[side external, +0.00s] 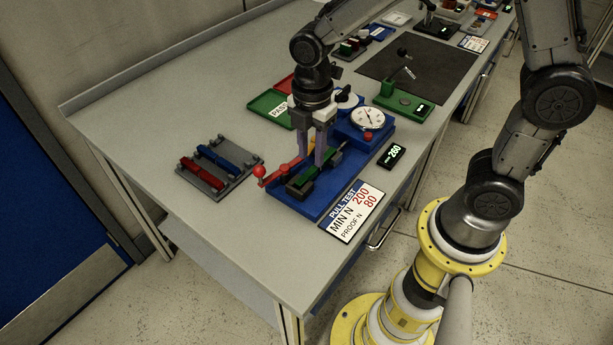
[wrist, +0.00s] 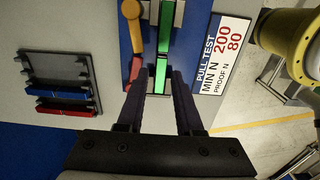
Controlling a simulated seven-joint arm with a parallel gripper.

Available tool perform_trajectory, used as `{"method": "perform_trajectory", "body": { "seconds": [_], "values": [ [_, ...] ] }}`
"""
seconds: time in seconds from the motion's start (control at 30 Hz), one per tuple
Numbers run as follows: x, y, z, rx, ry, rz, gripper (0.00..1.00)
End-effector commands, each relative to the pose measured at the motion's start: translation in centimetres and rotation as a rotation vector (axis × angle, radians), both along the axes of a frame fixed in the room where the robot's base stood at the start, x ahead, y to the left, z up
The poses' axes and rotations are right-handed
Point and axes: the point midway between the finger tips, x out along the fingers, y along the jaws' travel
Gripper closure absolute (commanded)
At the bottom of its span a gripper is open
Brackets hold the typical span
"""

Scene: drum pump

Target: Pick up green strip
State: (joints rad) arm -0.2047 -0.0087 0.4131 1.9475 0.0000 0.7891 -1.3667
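The green strip (wrist: 162,42) lies lengthwise in the grey clamps of the blue pull-test fixture (side external: 330,203). It also shows in the side external view (side external: 308,176). My gripper (side external: 312,162) points down over the fixture. In the wrist view its two fingers (wrist: 158,74) stand apart, one on each side of the strip's near end. A gap seems to show between the fingers and the strip; contact cannot be made out clearly.
A red-knobbed lever (side external: 276,173) stands close left of the fingers. A round dial (side external: 368,118) rises behind them. A grey rack (side external: 231,183) with red and blue strips is at left. A green tray (side external: 268,106) lies behind. A display (side external: 392,155) reads 260.

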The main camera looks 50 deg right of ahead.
Motion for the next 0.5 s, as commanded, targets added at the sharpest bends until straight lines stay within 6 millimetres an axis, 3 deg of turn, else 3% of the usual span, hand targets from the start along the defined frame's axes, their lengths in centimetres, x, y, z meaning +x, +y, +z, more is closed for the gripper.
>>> {"method": "perform_trajectory", "body": {
  "seconds": [0.23, 0.5],
  "values": [
    [-0.3, 0.0, -3.5, -0.001, 0.004, 0.0, 0.65],
    [-0.2, 0.0, -4.1, 0.0, 0.0, 0.0, 0.65]
  ]
}}
